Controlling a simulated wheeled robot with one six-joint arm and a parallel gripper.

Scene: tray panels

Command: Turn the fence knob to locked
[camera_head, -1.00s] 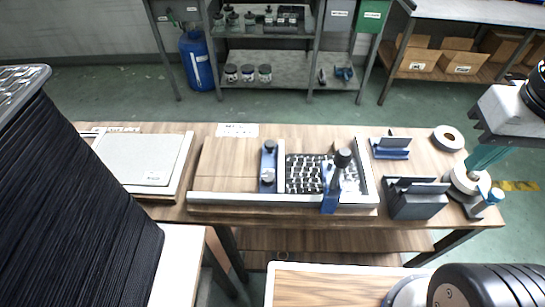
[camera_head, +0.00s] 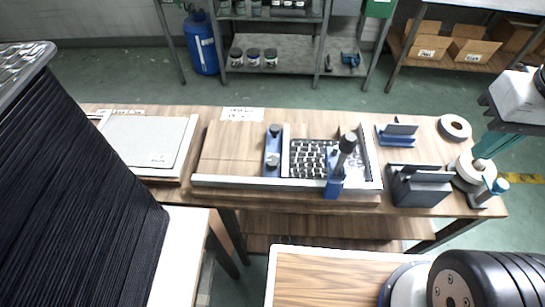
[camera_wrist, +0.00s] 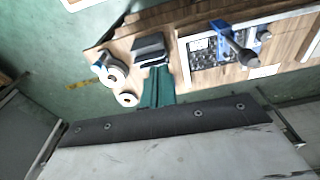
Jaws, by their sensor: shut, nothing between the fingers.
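On the wooden bench stands a framed tray panel (camera_head: 285,182) with a blue fence bar (camera_head: 271,168) across its middle. The fence bar carries black knobs, the upper one being a dark fence knob (camera_head: 274,131). A second blue bracket with an upright black-topped handle (camera_head: 347,144) stands right of a black-and-white patterned field. The bracket's handle also shows in the wrist view (camera_wrist: 238,47). My gripper (camera_head: 482,153) hangs at the far right, well away from the panel. Its teal fingers (camera_wrist: 158,75) are shut and empty. I cannot read the knob's lock state.
A dark grey holder (camera_head: 420,190), a small blue stand (camera_head: 396,136), a white tape roll (camera_head: 454,127) and another white roll (camera_head: 470,169) lie between panel and gripper. A grey board (camera_head: 145,140) lies at the left. The shelving behind holds jars.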

